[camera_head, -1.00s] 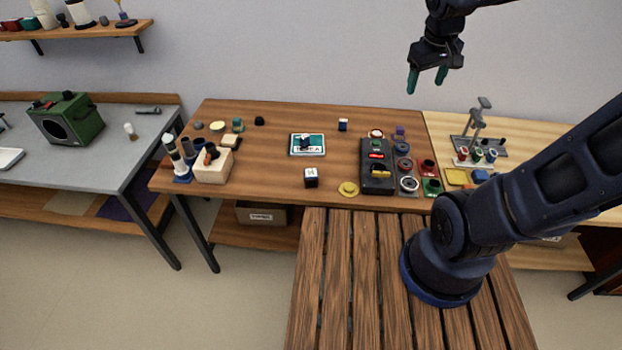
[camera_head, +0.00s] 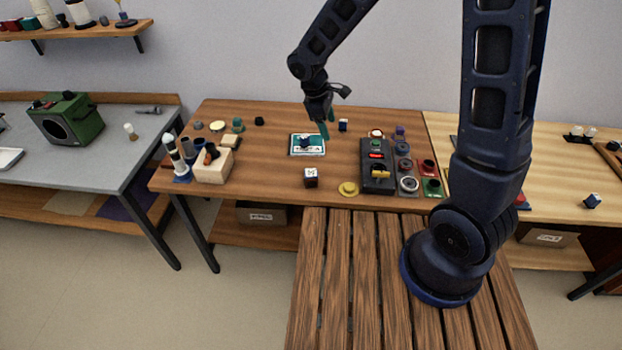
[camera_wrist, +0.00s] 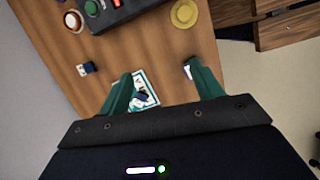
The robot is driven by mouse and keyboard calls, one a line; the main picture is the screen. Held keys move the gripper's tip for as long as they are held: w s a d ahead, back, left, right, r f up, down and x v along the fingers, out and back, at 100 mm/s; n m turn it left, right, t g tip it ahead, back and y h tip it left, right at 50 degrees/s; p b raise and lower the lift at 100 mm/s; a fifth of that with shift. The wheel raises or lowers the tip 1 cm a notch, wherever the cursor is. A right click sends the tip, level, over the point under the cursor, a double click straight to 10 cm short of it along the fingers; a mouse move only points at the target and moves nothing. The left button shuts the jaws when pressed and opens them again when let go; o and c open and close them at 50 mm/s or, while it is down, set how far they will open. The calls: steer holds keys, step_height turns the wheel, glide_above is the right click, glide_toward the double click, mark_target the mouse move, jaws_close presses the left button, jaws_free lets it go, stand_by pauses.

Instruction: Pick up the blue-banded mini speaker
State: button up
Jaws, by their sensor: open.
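Several small speaker-like blocks stand on the brown table. A blue-and-white one (camera_head: 343,125) is at the back, also in the wrist view (camera_wrist: 86,68). A dark blue one (camera_head: 305,142) sits on a teal-bordered white card (camera_head: 321,153). A dark one with a white top (camera_head: 311,178) is nearer the front. The bands are too small to tell surely which is the blue-banded speaker. My gripper (camera_head: 326,124) is open and empty above the card. In the wrist view my gripper (camera_wrist: 158,72) has its fingers spread, the left one partly covering the card.
A black control box (camera_head: 366,160) stands right of the card, with a yellow disc (camera_head: 348,189) at its front left. A pale wooden block holder (camera_head: 212,168) stands at the left. The brown table is clear between the holder and card.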

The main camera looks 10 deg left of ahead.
mark_target(311, 173)
steer(key=s+a+f+n+h, duration=0.1)
steer(key=s+a+f+n, duration=0.35)
steer(key=a+f, duration=0.45)
steer(key=x, duration=0.6)
steer(key=shift+s+d, duration=0.15)
steer(key=shift+d, duration=0.15)
steer(key=shift+d+x, duration=0.15)
steer(key=shift+x, duration=1.2)
steer(key=shift+d+x, duration=0.1)
steer(key=shift+x, duration=1.25)
steer(key=shift+r, duration=0.1)
steer(key=shift+c, duration=0.4)
steer(key=c, duration=1)
